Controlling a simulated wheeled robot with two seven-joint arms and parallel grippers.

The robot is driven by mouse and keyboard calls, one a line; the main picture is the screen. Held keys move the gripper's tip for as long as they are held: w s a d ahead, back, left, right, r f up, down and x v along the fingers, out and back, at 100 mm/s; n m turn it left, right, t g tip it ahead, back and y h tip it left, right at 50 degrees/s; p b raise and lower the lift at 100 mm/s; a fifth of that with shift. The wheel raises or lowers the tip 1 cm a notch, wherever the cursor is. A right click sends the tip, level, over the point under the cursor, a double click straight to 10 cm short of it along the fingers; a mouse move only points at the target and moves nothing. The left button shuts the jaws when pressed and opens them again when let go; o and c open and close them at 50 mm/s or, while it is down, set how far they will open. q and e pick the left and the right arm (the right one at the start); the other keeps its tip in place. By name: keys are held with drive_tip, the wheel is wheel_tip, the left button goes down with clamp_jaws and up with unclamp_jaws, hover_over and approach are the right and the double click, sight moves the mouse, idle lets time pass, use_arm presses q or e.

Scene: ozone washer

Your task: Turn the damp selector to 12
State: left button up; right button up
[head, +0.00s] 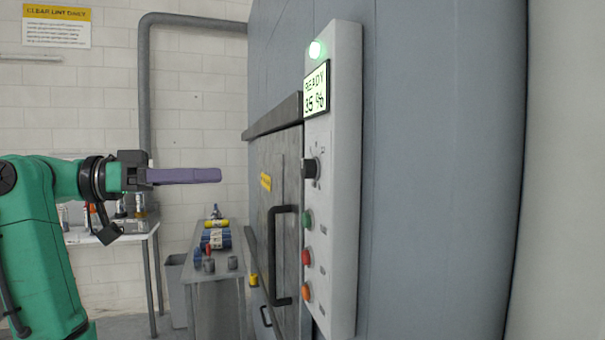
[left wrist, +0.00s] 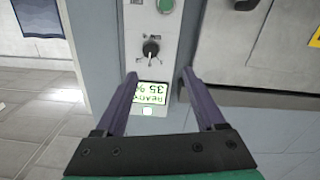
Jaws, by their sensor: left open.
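The damp selector (head: 311,168) is a black knob on the light grey control panel (head: 345,150), below a lit display (head: 316,89) reading "READY 35 %". In the left wrist view the selector (left wrist: 151,48) shows upside down, with small marks around it that are too small to read. My left gripper (head: 220,174) has purple fingers and points at the panel from the left, apart from it. In the left wrist view the fingers (left wrist: 160,74) are spread and empty, with the selector beyond them and between their lines. My right gripper is not in view.
A green button (head: 308,219), a red one (head: 306,257) and an orange one (head: 306,291) sit below the selector. A grey door with a black handle (head: 281,255) is left of the panel. A cart (head: 213,272) with items stands behind. Space between gripper and panel looks clear.

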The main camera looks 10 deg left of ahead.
use_arm(q)
drive_tip(key=p, duration=0.4)
approach(303, 170)
drive_tip(key=d, duration=0.3)
drive_tip(key=w+d, duration=0.1)
drive_tip(key=w, duration=0.1)
drive_tip(key=w+d+p, duration=0.1)
drive_tip(key=w+d, duration=0.1)
drive_tip(key=shift+w+d, duration=0.15)
drive_tip(key=shift+w, duration=0.15)
drive_tip(key=shift+w+d+p, duration=0.15)
drive_tip(key=shift+d+p, duration=0.15)
drive_tip(key=shift+s+d, duration=0.2)
drive_tip(key=shift+s, duration=0.05)
drive_tip(key=shift+w+a, duration=0.1)
drive_tip(key=shift+w, duration=0.05)
clamp_jaws()
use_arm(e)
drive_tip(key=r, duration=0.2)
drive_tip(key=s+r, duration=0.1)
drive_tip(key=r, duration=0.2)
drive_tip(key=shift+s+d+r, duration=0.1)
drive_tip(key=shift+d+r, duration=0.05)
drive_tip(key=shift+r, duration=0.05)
